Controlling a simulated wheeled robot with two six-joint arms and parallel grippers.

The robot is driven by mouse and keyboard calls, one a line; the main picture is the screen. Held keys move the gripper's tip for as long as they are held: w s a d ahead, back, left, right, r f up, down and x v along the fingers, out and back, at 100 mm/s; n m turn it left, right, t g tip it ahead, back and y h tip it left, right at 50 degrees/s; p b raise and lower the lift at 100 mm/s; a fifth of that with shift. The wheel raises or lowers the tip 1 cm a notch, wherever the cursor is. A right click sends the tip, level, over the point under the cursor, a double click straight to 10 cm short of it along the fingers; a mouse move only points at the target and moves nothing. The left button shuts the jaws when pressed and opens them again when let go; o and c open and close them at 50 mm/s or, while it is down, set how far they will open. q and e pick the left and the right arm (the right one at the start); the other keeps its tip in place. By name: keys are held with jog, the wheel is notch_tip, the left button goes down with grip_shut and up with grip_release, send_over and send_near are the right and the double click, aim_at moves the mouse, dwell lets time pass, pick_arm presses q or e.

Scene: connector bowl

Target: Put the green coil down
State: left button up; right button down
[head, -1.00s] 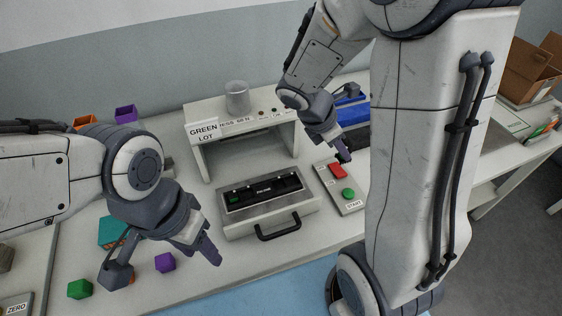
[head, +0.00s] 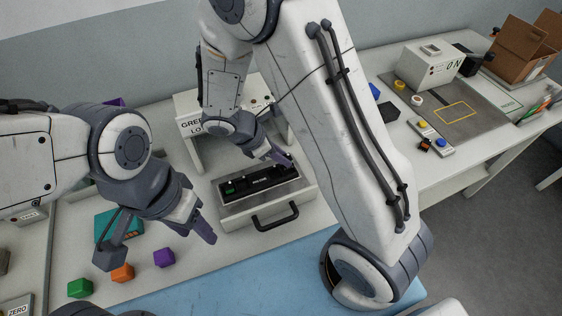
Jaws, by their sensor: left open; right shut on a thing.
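My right gripper (head: 283,158) is shut, low over the right part of an open drawer (head: 287,205) with a black slotted insert. What it grips is too small and hidden to make out, so I cannot confirm the green coil in it. A small green piece (head: 229,189) sits in the left slot of the insert. My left gripper (head: 200,225) is open and empty, to the left of the drawer above the table.
Green (head: 79,288), orange (head: 122,272) and purple (head: 164,257) blocks and a teal box (head: 104,224) lie at left. The drawer handle (head: 275,217) sticks out in front. A white machine (head: 429,64) stands at back right. My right arm hides the table's middle.

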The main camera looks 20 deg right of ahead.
aim_at(281, 171)
jog(key=shift+s+f, duration=0.15)
jog(key=shift+f, duration=1.55)
jog(key=c, duration=0.7)
grip_release()
jog(key=shift+f, duration=0.1)
jog(key=shift+r, duration=0.25)
jog(key=v, duration=1.2)
jog(key=s+a+r+m+y, duration=0.2)
jog(key=s+m, duration=0.1)
jog(key=s, duration=0.3)
jog(key=s+a+r+m+y, duration=0.1)
jog(key=s+a+m+y, duration=0.1)
jog(key=s+m+y, duration=0.1)
jog(key=s+a+r+m+y, duration=0.2)
jog(key=s+m, duration=0.3)
jog(key=s, duration=0.3)
jog(key=shift+s+a+r+y, duration=0.1)
jog(key=shift+s+r+y, duration=0.2)
jog(key=shift+s, duration=0.05)
